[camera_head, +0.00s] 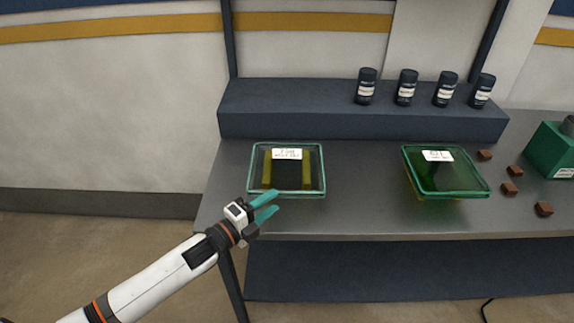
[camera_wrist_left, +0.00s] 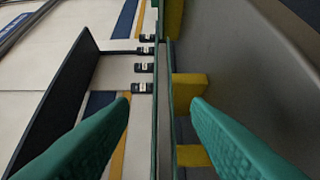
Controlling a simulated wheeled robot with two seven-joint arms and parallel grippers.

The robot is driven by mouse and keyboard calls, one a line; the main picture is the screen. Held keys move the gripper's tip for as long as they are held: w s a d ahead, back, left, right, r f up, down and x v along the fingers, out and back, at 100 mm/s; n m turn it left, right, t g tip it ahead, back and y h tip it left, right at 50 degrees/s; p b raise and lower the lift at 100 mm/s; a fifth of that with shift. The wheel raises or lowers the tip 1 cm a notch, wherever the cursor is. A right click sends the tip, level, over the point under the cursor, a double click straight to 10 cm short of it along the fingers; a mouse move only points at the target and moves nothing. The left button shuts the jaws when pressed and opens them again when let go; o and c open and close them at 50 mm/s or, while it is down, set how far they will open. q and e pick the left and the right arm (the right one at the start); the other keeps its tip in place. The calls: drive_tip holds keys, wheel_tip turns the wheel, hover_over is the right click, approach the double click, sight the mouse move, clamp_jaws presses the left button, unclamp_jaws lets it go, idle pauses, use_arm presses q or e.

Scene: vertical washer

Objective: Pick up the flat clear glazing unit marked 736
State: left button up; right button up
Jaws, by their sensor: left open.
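Two flat glazing units with green edges lie on the grey bench. The left clear unit (camera_head: 310,189) rests on yellow supports and has a white label (camera_head: 288,154) whose print is too small to read surely. The right, greener unit (camera_head: 462,180) also has a white label (camera_head: 437,156). My left gripper (camera_head: 277,202) is open at the front edge of the left unit. In the left wrist view its two teal fingers stand on either side of the unit's edge (camera_wrist_left: 163,110), with a gap on both sides. My right gripper is not in view.
Several dark bottles (camera_head: 406,88) stand on the raised dark shelf (camera_head: 290,106) behind. Several small brown blocks (camera_head: 509,188) and a green box (camera_head: 550,150) are at the right. Bare bench (camera_head: 362,190) lies between the two units.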

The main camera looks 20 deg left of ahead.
sight(286, 187)
use_arm(q)
drive_tip(key=shift+w+d, duration=0.35)
drive_tip(key=shift+w, duration=0.3)
drive_tip(key=shift+w+d+r+p, duration=0.1)
drive_tip(key=shift+w+p, duration=0.2)
drive_tip(key=shift+w, duration=0.1)
drive_tip(key=x, duration=0.1)
drive_tip(key=p+x, duration=0.1)
drive_tip(key=x, duration=0.1)
drive_tip(key=shift+w, duration=0.35)
drive_tip(key=shift+w+d+f, duration=0.1)
drive_tip(key=shift+w+f, duration=0.15)
drive_tip(key=shift+w, duration=0.15)
drive_tip(key=shift+s, duration=0.1)
clamp_jaws()
drive_tip(key=shift+r, duration=0.2)
